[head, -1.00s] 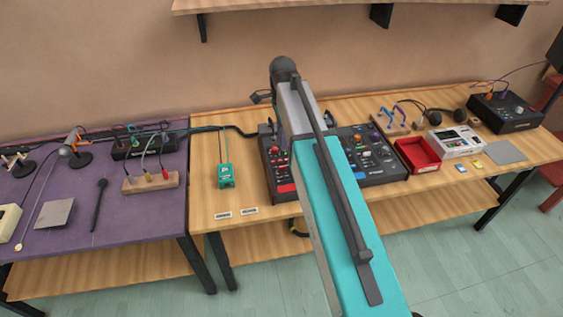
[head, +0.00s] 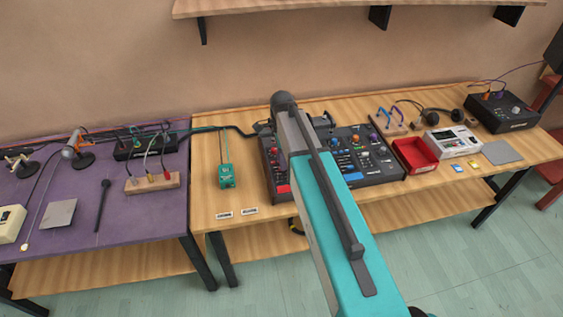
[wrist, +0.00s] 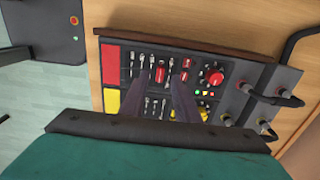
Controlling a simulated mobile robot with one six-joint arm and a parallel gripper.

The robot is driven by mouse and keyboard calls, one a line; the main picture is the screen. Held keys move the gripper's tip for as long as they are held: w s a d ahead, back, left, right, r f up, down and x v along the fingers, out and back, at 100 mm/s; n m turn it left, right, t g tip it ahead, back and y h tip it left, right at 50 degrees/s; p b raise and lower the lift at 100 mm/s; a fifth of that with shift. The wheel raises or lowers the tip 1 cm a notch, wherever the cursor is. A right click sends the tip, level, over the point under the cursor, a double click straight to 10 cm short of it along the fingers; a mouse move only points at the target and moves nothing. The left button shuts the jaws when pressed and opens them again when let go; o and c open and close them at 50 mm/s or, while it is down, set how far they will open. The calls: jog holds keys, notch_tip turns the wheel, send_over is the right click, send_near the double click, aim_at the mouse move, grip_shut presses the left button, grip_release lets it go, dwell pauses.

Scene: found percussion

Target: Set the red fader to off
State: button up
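The dark mixer (head: 375,170) stands on the wooden table in the head view, partly hidden behind my arm. Its red section, with a red label (wrist: 110,57) and a red fader (wrist: 160,72), shows in the wrist view. My gripper (wrist: 158,88) points down at the mixer. Its two dark fingers are apart with nothing visible between them. The red fader appears just beyond the fingertips, between their lines; whether they touch it I cannot tell. In the head view my arm hides the gripper.
A yellow section (wrist: 111,100) lies beside the red one, partly behind a finger. A red knob (wrist: 214,76) and plugged cables (wrist: 285,98) are on the mixer's right in the wrist view. A teal box (head: 227,176) and red tray (head: 414,155) flank the mixer.

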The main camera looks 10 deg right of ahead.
jog(key=shift+f, duration=1.1)
grip_shut()
